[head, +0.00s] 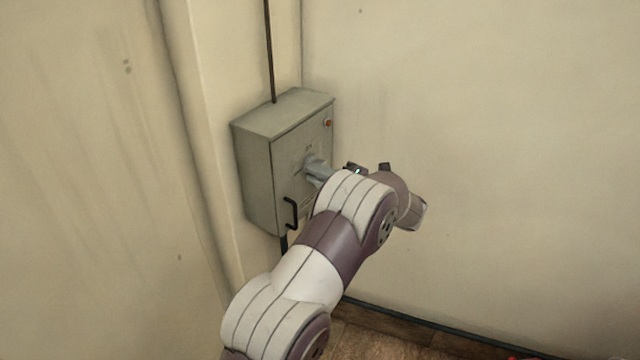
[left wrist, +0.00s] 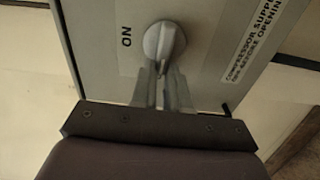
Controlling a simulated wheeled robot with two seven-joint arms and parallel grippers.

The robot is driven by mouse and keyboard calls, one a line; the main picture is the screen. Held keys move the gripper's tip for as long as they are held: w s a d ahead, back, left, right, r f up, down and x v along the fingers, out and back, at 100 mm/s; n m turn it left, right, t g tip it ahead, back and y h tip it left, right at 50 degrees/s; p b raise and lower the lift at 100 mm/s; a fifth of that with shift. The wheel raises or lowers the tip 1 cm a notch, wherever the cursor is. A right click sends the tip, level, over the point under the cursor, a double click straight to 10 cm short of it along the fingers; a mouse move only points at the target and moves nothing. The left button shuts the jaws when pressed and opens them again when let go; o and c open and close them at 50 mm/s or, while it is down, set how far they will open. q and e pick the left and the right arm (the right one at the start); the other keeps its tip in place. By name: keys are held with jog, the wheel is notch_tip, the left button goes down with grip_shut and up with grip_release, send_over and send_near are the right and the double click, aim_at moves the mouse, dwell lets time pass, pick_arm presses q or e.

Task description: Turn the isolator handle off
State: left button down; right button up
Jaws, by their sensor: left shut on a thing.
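The isolator handle (left wrist: 165,42) is a round grey knob with a raised ridge on the front of a grey-green wall box (head: 254,177). An "ON" label (left wrist: 126,35) is beside the knob in the left wrist view. The ridge runs roughly along the line of my fingers. My left gripper (left wrist: 166,72) is shut on the ridge's near end. My right gripper is not in view.
The box has a black pull handle (head: 290,213) low on its door and a small orange-red lamp (head: 328,123) at upper right. A dark conduit (head: 269,50) rises above it. A printed warning label (left wrist: 254,40) is near the knob. Bare wall lies to the right.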

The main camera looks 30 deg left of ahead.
pick_arm(q)
jog(key=shift+f+n+b, duration=0.1)
jog(key=shift+n+b, duration=0.2)
dwell(0.4)
jog(key=c, duration=1.1)
grip_release()
jog(key=d, duration=0.8)
jog(key=s+d+p, duration=0.1)
jog(key=d, duration=0.3)
jog(key=shift+d, duration=0.3)
